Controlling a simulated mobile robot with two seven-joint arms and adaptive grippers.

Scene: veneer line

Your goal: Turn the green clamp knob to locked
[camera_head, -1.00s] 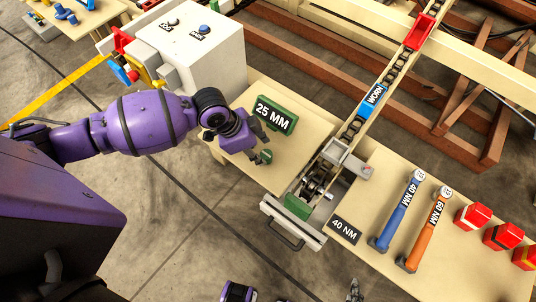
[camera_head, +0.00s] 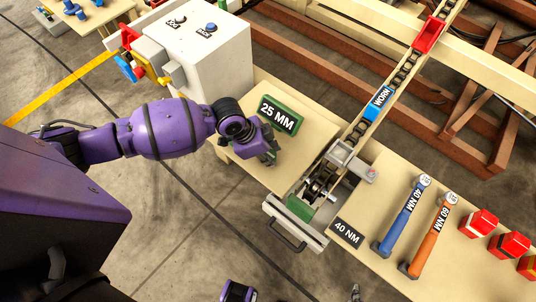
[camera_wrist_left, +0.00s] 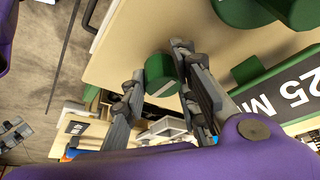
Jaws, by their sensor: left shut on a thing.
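The green clamp knob (camera_wrist_left: 160,72) is a short green cylinder with a pale line across its end, in the left wrist view. My left gripper (camera_wrist_left: 163,98) is shut on it, with one grey finger on each side. In the head view my left gripper (camera_head: 269,153) is just below the green 25 MM sign (camera_head: 278,115), at the edge of the pale bench (camera_head: 250,165). There the knob is largely hidden by the fingers.
A chain track (camera_head: 357,132) with a WORN label runs to the right, ending at a metal clamp with a green block (camera_head: 300,208). Blue (camera_head: 403,215) and orange (camera_head: 430,235) torque wrenches lie further right.

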